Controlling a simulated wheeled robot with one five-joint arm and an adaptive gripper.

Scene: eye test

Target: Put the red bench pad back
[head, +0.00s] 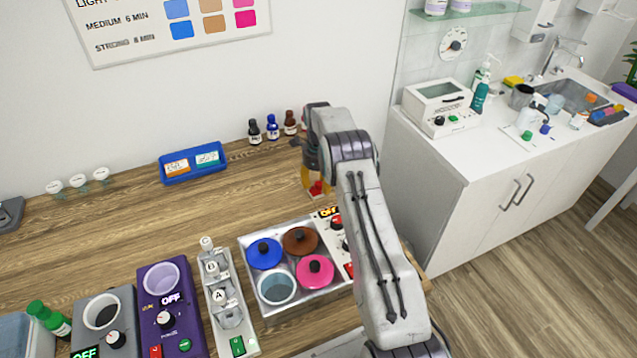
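I cannot make out a red bench pad for certain in the head view. A small red patch (316,188) shows at the end of my arm, low over the wooden bench (120,225), with yellow-orange around it. What it belongs to is too small to tell. My gripper (314,185) points down there, behind the bend of my arm. The fingers are mostly hidden, so I cannot tell whether they are open, shut or holding something.
A metal tray (243,245) with blue, brown and pink lids and an uncovered pot stands in front, beside a control panel (330,222). Small bottles (272,127) and a blue holder (192,163) stand behind. Purple (170,310) and grey devices stand front left. The bench's left middle is clear.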

